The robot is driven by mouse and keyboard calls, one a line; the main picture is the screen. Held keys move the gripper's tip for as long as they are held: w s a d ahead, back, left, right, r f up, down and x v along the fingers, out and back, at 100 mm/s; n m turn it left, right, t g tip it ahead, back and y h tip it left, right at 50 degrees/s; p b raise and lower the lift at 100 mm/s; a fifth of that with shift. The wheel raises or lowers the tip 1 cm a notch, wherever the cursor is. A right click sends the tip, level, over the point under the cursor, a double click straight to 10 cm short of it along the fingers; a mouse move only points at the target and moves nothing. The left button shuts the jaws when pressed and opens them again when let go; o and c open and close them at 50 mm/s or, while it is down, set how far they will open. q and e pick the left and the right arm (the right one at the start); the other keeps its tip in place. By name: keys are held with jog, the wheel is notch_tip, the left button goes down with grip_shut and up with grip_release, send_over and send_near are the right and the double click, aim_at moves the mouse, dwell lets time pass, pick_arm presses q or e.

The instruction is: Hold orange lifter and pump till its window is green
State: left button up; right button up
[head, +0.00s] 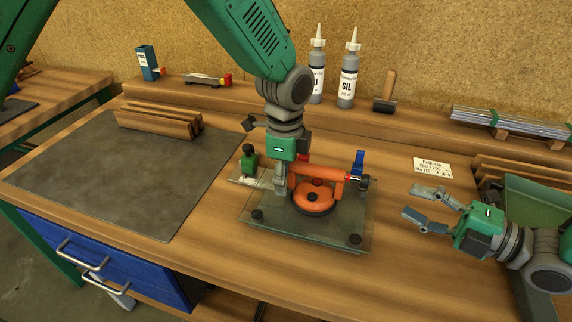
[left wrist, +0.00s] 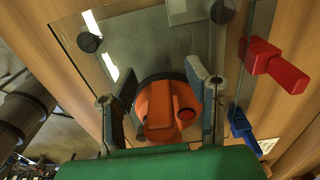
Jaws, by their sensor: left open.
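The orange lifter (head: 316,200) stands on a glass pane (head: 300,233) in the middle of the bench, its round cup flat on the glass and its handle above. My left gripper (head: 280,185) points down at the lifter's left end. In the left wrist view its open fingers (left wrist: 163,105) lie on either side of the orange lifter (left wrist: 158,112), and I cannot tell whether they touch it. A dark red round spot shows on the lifter; no green window is visible. My right gripper (head: 422,207) is open and empty, right of the glass.
A green clamp (head: 249,160) and a blue clamp (head: 357,164) stand at the pane's back edge. Black knobs sit on the glass. Bottles (head: 348,80) and a roller (head: 385,92) stand on the back shelf. A grey mat (head: 110,180) lies left. Bare bench lies in front of the pane.

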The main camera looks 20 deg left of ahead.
pick_arm(q)
jog(key=shift+d+r, duration=0.1)
jog(key=shift+d, duration=1.2)
jog(key=c, duration=0.3)
jog(key=shift+d, duration=0.1)
jog(key=c, duration=0.7)
pick_arm(e)
jog(key=d, duration=0.3)
pick_arm(q)
jog(key=shift+a, duration=0.55)
pick_arm(e)
jog(key=shift+a, duration=0.55)
jog(key=shift+c, duration=1.1)
pick_arm(q)
jog(key=shift+s+a, duration=0.1)
jog(key=shift+a, duration=0.2)
pick_arm(e)
jog(key=shift+a, duration=0.3)
grip_shut()
pick_arm(q)
jog(key=shift+a, duration=0.25)
jog(key=shift+s+d+f, duration=0.15)
jog(key=shift+d+f, duration=0.05)
jog(key=shift+d, duration=0.35)
pick_arm(e)
jog(key=shift+d, duration=0.25)
pick_arm(q)
jog(key=shift+a, duration=0.15)
pick_arm(e)
jog(key=shift+a, duration=0.2)
